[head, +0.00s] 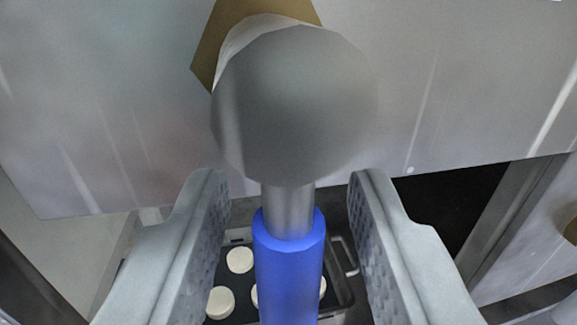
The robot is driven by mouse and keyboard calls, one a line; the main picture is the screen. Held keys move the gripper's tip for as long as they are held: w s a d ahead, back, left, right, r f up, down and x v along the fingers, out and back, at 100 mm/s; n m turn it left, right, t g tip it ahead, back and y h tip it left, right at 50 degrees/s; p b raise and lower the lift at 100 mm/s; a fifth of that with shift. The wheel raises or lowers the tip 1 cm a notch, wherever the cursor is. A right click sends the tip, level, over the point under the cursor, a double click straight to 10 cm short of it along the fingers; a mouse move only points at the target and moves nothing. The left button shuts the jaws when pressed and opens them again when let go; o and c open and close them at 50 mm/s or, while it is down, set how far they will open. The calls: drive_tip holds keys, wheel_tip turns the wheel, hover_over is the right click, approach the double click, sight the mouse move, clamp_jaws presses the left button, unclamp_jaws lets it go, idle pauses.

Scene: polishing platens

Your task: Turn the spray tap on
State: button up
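The spray tap (295,105) fills the upper middle of the head view, with a round grey metal body in front of a brass hexagonal fitting on a metal panel. Its lever runs down toward me as a short metal stem and a blue handle (289,275). My gripper (288,195) is open, with one finger on each side of the stem and blue handle. Gaps show between both fingers and the handle. The lower end of the handle is cut off by the frame's bottom edge.
Behind the tap is a scratched grey metal panel (480,90). Below it, a dark tray (345,285) holds several white round pieces (240,260). A dark opening lies at the right below the panel, and a brass part (571,229) shows at the right edge.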

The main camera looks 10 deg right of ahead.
drive_tip(key=shift+w, duration=0.15)
clamp_jaws()
drive_tip(key=shift+d, duration=0.1)
drive_tip(key=d+n, duration=0.1)
drive_tip(key=n, duration=0.2)
drive_tip(key=d+n+t, duration=0.1)
drive_tip(key=n, duration=0.2)
drive_tip(key=r+n, duration=0.1)
drive_tip(key=n, duration=0.2)
drive_tip(key=shift+d+n+t+y, duration=0.3)
drive_tip(key=shift+d+n+y, duration=0.1)
drive_tip(key=n, duration=0.2)
drive_tip(key=r+n+y, duration=0.1)
drive_tip(key=n, duration=0.1)
drive_tip(key=shift+d+r+t, duration=0.1)
drive_tip(key=shift+d+t, duration=0.2)
drive_tip(key=shift+d, duration=0.05)
drive_tip(key=shift+d+r+n+y, duration=0.1)
drive_tip(key=shift+r+n+y, duration=0.2)
drive_tip(key=shift+n, duration=0.8)
drive_tip(key=shift+d+r+n+y, duration=0.1)
drive_tip(key=shift+r+n+y, duration=0.15)
drive_tip(key=shift+n, duration=0.85)
